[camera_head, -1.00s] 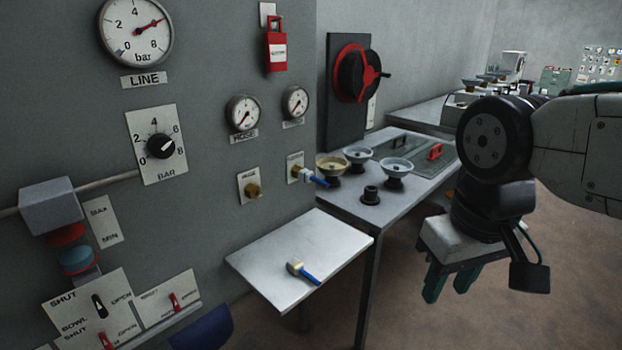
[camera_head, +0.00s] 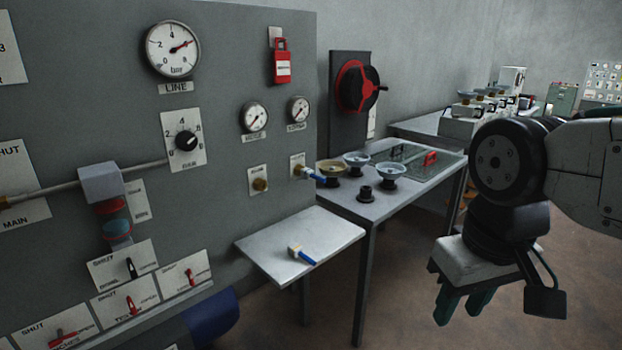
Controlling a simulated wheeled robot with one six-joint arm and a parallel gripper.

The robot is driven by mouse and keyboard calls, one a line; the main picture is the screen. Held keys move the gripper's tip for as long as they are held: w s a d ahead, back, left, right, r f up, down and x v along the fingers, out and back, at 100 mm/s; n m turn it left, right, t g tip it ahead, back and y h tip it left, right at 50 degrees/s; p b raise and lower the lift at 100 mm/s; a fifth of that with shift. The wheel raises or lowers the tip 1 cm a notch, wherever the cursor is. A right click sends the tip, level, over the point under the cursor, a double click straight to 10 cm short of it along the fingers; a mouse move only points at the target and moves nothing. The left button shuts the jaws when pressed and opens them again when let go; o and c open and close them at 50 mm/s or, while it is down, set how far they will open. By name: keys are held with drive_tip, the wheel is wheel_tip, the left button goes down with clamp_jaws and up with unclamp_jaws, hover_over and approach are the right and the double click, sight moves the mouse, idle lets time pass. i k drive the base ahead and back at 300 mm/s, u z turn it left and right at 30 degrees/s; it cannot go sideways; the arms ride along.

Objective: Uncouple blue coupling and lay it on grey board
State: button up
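One blue-handled coupling (camera_head: 314,174) sticks out of the right port of the grey panel, with a metal collar at the port. A second coupling (camera_head: 303,255), with a pale head and a blue handle, lies on the light grey board (camera_head: 330,233) that juts out below the ports. The left port (camera_head: 260,185) is a bare brass fitting. My gripper (camera_head: 464,308) hangs at the right, pointing down, well away from both couplings and the board. Its green fingers are apart, with nothing seen between them.
A table (camera_head: 417,190) with several bowls stands behind the board. A red padlock (camera_head: 282,62) and a red-and-black wheel (camera_head: 357,87) are on the wall side. Switches and a blue cylinder (camera_head: 212,316) are low on the panel. The floor between board and gripper is clear.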

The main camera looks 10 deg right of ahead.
sight(306, 173)
drive_tip(key=u, duration=0.45)
drive_tip(key=i, duration=1.15)
drive_tip(key=z, duration=0.1)
